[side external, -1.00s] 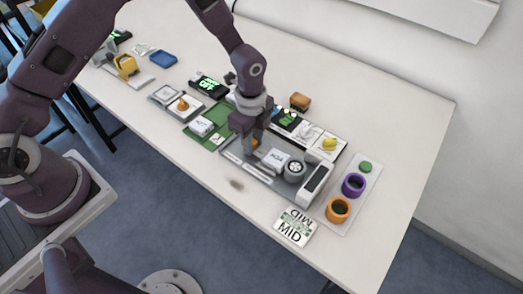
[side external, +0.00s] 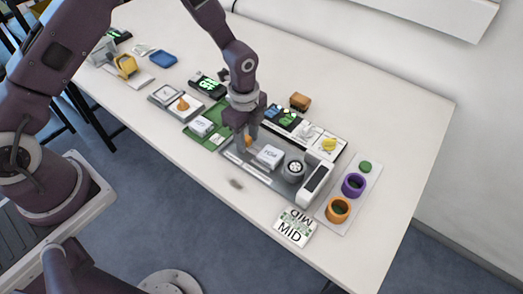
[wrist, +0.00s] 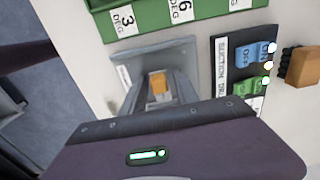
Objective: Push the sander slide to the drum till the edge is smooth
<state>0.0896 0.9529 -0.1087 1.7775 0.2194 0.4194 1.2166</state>
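The sander (side external: 232,158) is a grey base near the middle of the table. Its slide carries a white labelled block (side external: 270,156), with a visible gap to the round drum (side external: 294,169) on its right. My gripper (side external: 246,142) is low at the left end of the sander, with its fingers around an orange handle (side external: 248,141). In the wrist view the orange handle (wrist: 158,84) shows between the fingertips. The drum and the block's edge are not visible in the wrist view, so its smoothness cannot be told.
A white housing (side external: 315,180) stands right of the drum. Purple (side external: 353,185) and orange (side external: 338,209) rings lie further right. A MID card (side external: 295,227) lies in front. A switch panel (wrist: 245,70) and brown block (wrist: 300,66) are behind. A green tray (side external: 207,130) is left.

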